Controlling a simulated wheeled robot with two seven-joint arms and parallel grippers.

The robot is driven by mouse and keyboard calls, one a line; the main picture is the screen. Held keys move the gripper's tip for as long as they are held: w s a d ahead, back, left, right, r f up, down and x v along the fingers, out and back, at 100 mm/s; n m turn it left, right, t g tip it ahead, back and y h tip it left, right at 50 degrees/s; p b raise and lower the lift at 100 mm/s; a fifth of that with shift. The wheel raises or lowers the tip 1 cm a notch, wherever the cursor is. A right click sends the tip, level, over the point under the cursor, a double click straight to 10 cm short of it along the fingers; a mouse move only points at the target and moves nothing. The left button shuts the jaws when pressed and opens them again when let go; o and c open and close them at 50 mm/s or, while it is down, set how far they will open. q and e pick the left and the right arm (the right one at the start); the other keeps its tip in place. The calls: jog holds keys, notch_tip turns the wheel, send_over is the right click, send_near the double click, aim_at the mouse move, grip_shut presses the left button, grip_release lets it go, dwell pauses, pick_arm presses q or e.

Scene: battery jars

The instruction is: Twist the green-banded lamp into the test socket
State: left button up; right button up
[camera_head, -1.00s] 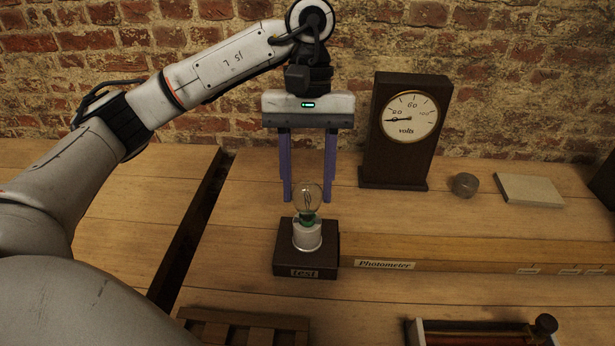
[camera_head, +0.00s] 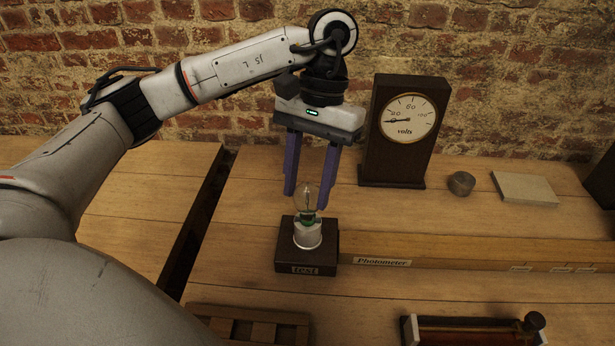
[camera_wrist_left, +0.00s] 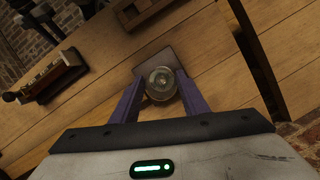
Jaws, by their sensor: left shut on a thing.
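The green-banded lamp (camera_head: 306,196) is a clear glass bulb with a green band just above the pale socket. It stands upright in the test socket (camera_head: 307,236), on a dark block (camera_head: 307,268) labelled "test". My left gripper (camera_head: 307,200) points down over it, its purple fingers shut on the bulb from either side. In the left wrist view the lamp (camera_wrist_left: 161,83) shows from above between the fingertips, with the dark block (camera_wrist_left: 176,56) behind it. The lamp's base inside the socket is hidden. My right gripper is not in view.
A dark voltmeter (camera_head: 403,130) stands behind to the right, its needle near the low end. Near it are a small grey cylinder (camera_head: 461,183) and a pale slab (camera_head: 525,188). The "Photometer" rail (camera_head: 460,263) runs right from the block. A slatted wooden rack (camera_head: 250,326) lies in front.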

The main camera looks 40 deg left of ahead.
pick_arm(q)
jog(key=shift+f+m+y, duration=0.1)
jog(key=shift+m+y, duration=0.2)
jog(key=shift+m, duration=0.5)
jog(key=o, duration=1.3)
jog(key=shift+c, duration=0.2)
jog(key=p+v, duration=0.2)
jog(key=v, duration=0.8)
